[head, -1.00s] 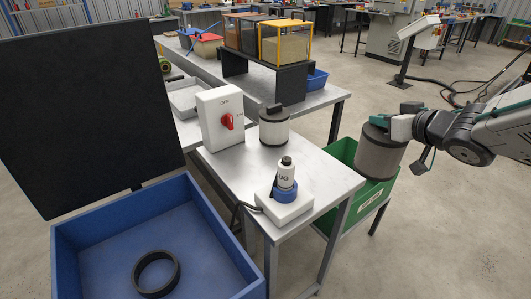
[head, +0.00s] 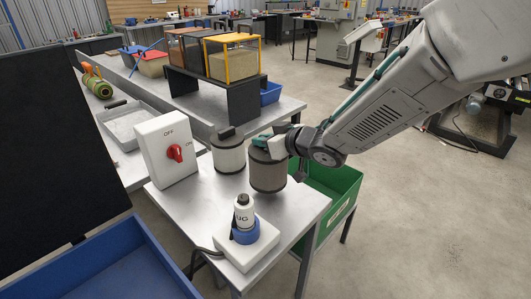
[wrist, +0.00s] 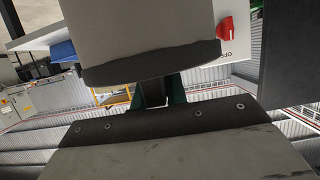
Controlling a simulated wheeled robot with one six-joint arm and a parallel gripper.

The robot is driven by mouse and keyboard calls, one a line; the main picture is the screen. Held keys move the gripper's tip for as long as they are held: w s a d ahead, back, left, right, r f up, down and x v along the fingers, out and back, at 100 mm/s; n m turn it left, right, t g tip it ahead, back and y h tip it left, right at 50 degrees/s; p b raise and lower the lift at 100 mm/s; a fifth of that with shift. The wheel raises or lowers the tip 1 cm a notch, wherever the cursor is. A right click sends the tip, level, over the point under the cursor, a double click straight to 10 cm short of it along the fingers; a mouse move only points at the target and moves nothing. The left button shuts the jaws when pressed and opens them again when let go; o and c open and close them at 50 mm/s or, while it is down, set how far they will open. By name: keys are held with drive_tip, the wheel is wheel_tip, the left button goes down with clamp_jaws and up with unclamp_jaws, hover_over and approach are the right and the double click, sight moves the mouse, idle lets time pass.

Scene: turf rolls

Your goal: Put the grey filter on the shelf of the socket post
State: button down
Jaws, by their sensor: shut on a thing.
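The grey filter (head: 268,174) is a dark grey cylinder with a darker top rim, held roughly upright. My gripper (head: 268,146) is shut on its top handle, coming in from the right. The filter is over the right back part of the metal table (head: 292,205), beside a paler filter (head: 228,154). I cannot tell whether its bottom touches the tabletop. A white socket block (head: 247,250) with a blue ring and a white plug (head: 244,212) is at the table's front. In the wrist view the held filter (wrist: 140,35) fills the upper middle.
A switch box (head: 165,150) with a red knob stands at the table's left. A green bin (head: 335,185) is right of the table. A blue box (head: 115,262) with a raised black lid (head: 55,150) is at left. A black stand (head: 212,92) carries several caged boxes behind.

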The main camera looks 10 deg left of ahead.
drive_tip(key=shift+f, duration=1.7)
drive_tip(key=shift+f, duration=0.15)
drive_tip(key=c, duration=1.4)
unclamp_jaws()
drive_tip(key=shift+d, duration=0.1)
